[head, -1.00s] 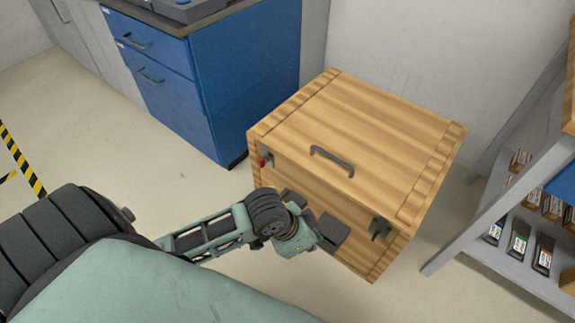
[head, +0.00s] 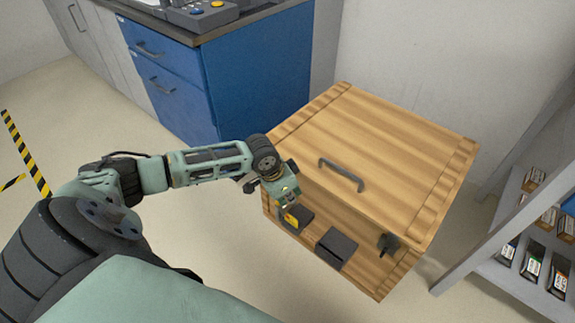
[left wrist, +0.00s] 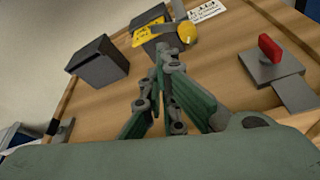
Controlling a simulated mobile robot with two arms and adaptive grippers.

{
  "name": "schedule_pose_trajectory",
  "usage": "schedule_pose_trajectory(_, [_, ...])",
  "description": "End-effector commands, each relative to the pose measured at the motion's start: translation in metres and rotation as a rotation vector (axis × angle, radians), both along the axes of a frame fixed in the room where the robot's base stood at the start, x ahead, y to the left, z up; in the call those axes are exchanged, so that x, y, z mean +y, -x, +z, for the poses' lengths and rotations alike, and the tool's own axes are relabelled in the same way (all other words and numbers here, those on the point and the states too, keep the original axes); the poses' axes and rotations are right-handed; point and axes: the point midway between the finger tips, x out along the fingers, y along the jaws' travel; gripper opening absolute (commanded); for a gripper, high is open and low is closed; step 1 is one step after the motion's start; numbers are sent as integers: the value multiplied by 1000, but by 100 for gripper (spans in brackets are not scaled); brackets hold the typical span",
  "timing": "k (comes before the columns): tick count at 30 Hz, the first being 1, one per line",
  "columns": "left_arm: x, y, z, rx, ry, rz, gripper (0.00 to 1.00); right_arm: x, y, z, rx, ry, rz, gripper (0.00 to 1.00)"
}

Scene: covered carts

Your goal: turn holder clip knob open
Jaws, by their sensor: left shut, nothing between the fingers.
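A wooden chest (head: 440,185) has several fittings on its front face. A dark grey holder (head: 298,225) carries a yellow plate, with a yellow round knob (left wrist: 187,33) beside it in the left wrist view; yellow also shows in the head view (head: 291,218). A red knob (left wrist: 270,48) on a grey plate is to the right in the left wrist view. My left gripper (left wrist: 168,65) is shut and empty, its fingertips close to the yellow knob; I cannot tell whether they touch. In the head view my wrist partly hides this area. My right gripper is not in view.
A second dark box (head: 336,248) and a dark latch (head: 388,243) are on the same front face. The lid has a grey handle (head: 341,174). A blue cabinet (head: 255,80) stands behind left, and a grey shelf (head: 470,250) stands at right.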

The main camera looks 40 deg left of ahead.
Motion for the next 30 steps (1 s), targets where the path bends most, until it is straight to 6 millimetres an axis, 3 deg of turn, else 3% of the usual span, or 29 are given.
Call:
schedule_pose_trajectory(3, [-4, -7, -24, 0, 2, 1, 0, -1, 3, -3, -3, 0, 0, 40])
schedule_pose_trajectory(9, [-7, -13, -43, 0, 0, 0, 0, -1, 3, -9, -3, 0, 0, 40])
schedule_pose_trajectory(30, [0, -8, -45, 0, -2, -28, 0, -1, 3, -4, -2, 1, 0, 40])
